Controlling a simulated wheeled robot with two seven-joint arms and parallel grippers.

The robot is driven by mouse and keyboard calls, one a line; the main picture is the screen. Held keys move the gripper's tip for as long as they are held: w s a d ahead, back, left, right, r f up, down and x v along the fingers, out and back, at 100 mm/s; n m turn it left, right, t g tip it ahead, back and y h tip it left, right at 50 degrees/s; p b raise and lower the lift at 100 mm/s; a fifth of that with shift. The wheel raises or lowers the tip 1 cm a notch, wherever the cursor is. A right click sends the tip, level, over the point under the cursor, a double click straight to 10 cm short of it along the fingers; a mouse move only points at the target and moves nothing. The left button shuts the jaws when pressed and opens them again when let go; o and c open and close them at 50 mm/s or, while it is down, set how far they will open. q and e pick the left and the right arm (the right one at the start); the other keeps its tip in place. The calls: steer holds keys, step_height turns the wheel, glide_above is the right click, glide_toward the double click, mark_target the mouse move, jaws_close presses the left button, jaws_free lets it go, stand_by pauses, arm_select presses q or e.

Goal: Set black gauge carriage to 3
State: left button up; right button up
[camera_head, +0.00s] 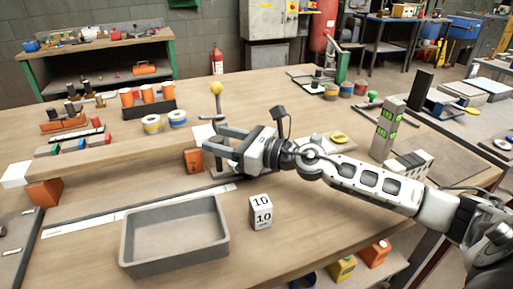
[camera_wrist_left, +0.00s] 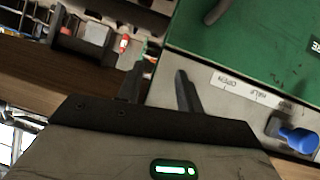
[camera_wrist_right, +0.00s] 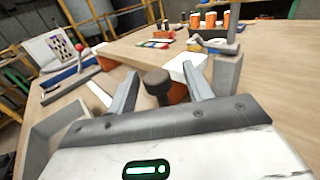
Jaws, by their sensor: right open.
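In the right wrist view a black round knob (camera_wrist_right: 157,85) stands between the fingers of my right gripper (camera_wrist_right: 160,90). I take it for the gauge carriage's handle; no contact with the fingers is visible. In the head view my right gripper (camera_head: 209,141) is open above the bench, and the knob is not clearly seen there, perhaps hidden by the hand. A long white strip (camera_head: 130,213) runs along the bench to below the gripper; its marks are too small to read. My left gripper (camera_wrist_left: 158,88) is open and empty beside a green panel (camera_wrist_left: 240,45).
A grey tray (camera_head: 175,260) and a white block marked 10 (camera_head: 261,212) stand in front. An orange block (camera_head: 193,161) and a yellow-knobbed lever (camera_head: 216,89) are close to my right gripper. A blue handle (camera_wrist_left: 298,138) sits beside labels in the left wrist view.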

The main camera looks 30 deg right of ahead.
steer(key=b+v, duration=0.4)
steer(key=v, duration=1.1)
steer(key=shift+w, duration=0.1)
